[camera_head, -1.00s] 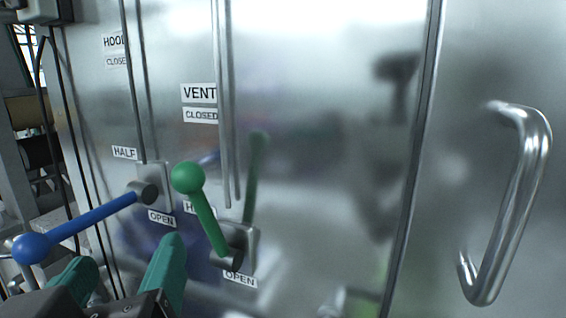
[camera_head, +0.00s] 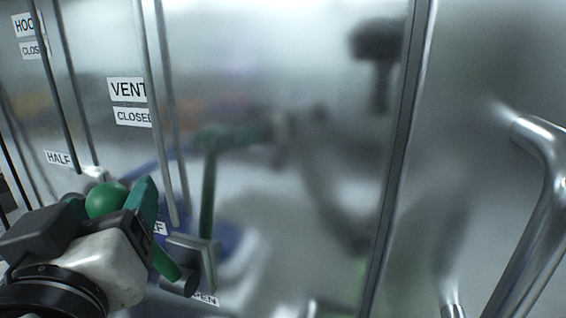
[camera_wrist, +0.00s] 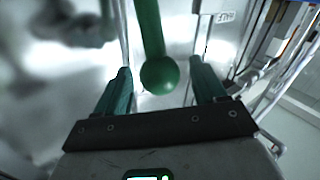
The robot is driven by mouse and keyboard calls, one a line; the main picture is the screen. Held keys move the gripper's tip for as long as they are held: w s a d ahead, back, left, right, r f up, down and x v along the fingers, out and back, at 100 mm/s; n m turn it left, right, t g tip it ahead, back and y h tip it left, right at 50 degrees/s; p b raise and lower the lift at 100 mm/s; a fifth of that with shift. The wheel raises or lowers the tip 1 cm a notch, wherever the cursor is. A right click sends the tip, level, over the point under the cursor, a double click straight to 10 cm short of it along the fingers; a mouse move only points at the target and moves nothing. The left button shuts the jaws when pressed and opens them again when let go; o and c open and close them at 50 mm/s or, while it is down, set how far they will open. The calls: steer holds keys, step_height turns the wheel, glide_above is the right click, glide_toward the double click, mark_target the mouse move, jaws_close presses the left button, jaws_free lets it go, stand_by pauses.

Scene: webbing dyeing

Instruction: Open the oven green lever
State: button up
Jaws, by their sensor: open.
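The green lever has a round green knob (camera_head: 107,200) and a green shaft running down right to a grey pivot block (camera_head: 190,262) on the steel oven front. In the wrist view its knob (camera_wrist: 160,75) lies between the two teal fingers, with the shaft running up to the top edge. My gripper (camera_head: 110,190) is open at the lower left, with one finger on each side of the knob. The wrist view shows gaps between the knob and both fingers (camera_wrist: 160,66). An "OPEN" label (camera_head: 205,299) is partly covered below the pivot.
A "VENT" label (camera_head: 127,90) and a "CLOSED" label (camera_head: 133,116) are on the panel above. Vertical rods run down the panel beside them. A curved chrome handle (camera_head: 545,215) sticks out at the right. The shiny panel (camera_head: 300,190) reflects my arm and the lever.

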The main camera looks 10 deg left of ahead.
steer(key=shift+p+x, duration=0.35)
steer(key=shift+x, duration=1.35)
steer(key=shift+c, duration=0.5)
jaws_close()
